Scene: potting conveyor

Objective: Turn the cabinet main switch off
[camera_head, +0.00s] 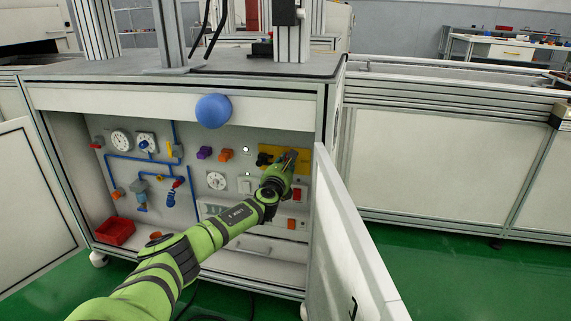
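The open cabinet (190,90) stands in front of me with its panel of controls showing. A yellow plate (303,160) sits at the panel's upper right, with a dark knob (263,159) at its left end. The plate's middle is hidden by my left gripper (289,159), so I cannot tell which part is the main switch or how it is set. My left arm reaches in from the lower left, and its gripper is at the plate, small and partly hidden by its wrist. I cannot tell whether it touches anything. My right gripper is out of view.
The cabinet doors stand open at left (35,190) and right (345,250). Dials, blue pipes (125,157), valves and a red bin (115,231) fill the left side. A blue ball (213,111) shows at the cabinet's top edge. Green floor (450,280) is clear at right.

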